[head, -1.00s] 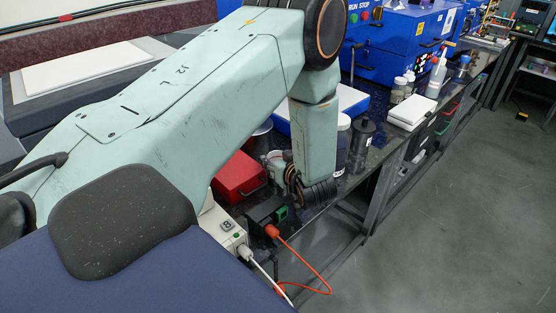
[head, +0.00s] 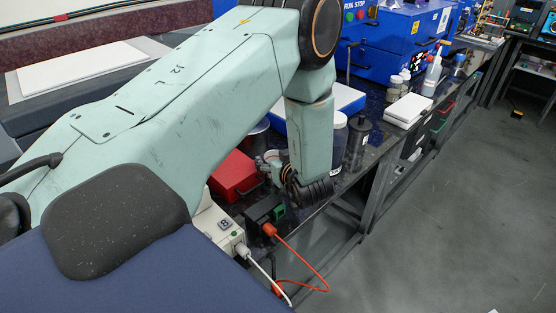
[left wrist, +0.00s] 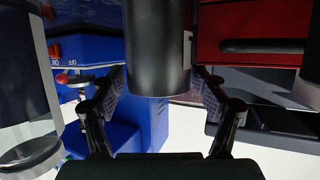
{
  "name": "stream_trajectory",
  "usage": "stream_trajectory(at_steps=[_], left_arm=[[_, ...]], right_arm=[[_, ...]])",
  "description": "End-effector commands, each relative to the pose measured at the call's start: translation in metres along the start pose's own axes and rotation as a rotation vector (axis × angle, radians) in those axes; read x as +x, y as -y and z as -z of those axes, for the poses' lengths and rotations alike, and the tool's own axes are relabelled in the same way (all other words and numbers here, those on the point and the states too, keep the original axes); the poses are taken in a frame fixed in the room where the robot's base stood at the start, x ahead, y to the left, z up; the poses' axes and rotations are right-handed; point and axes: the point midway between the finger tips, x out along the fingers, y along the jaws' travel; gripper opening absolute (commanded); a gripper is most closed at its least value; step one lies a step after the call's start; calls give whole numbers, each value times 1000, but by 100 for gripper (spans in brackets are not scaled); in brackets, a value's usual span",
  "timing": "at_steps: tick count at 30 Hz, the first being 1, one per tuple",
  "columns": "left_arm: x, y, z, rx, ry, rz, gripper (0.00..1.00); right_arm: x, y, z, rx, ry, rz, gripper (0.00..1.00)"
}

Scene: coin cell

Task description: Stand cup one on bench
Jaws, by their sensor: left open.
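My left gripper (left wrist: 158,82) is open, its two fingers spread on either side of a dark grey cylinder (left wrist: 158,45) with a pale label edge. I cannot tell whether the fingers touch it, or whether it is cup one. In the head view, my left forearm hangs over the bench (head: 372,158) and hides most of the fingers. My right gripper is not in view.
A red box (head: 234,177) stands left of my wrist. Open floor lies right.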

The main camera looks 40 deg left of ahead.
Motion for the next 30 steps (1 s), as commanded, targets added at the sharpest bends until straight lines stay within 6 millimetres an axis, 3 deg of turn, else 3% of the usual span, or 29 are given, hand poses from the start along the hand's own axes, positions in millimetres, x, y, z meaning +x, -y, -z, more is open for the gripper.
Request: stream_trajectory(at_steps=[21,30], left_arm=[[-102,-1,4,2,-4,-5,76],[-120,-1,4,0,-2,-2,76]], right_arm=[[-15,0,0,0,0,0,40],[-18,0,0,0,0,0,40]])
